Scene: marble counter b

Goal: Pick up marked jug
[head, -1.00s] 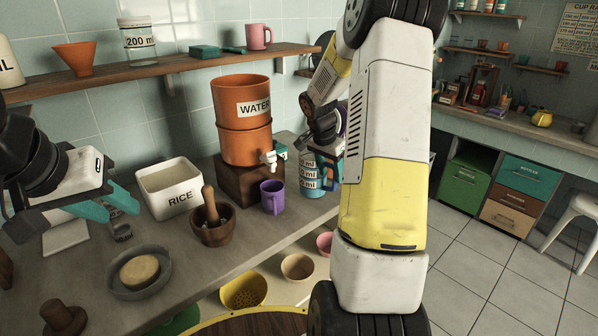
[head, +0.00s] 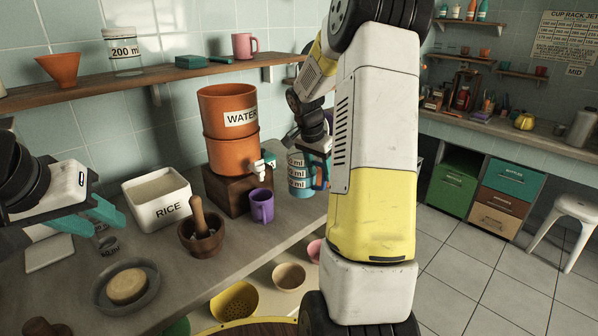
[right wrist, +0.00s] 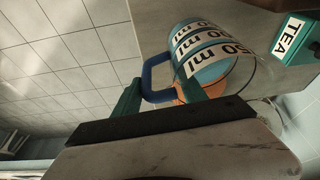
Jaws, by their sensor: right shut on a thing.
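The marked jug (head: 297,180) is clear with white ml labels, a light blue inside and a dark blue handle. It is at the right end of the counter, right of the purple mug. In the right wrist view the jug (right wrist: 212,45) shows close up, its handle between the green fingers. My right gripper (head: 318,160) is shut on this handle; my right arm partly hides it in the head view. Whether the jug's base touches the counter is hard to tell.
An orange water dispenser (head: 228,150) on a wooden block (head: 222,190) stands behind the purple mug (head: 261,207). A tea box (right wrist: 292,38) is close to the jug. A rice box (head: 158,200), a mortar (head: 203,236) and a grey bowl (head: 150,285) stand further left.

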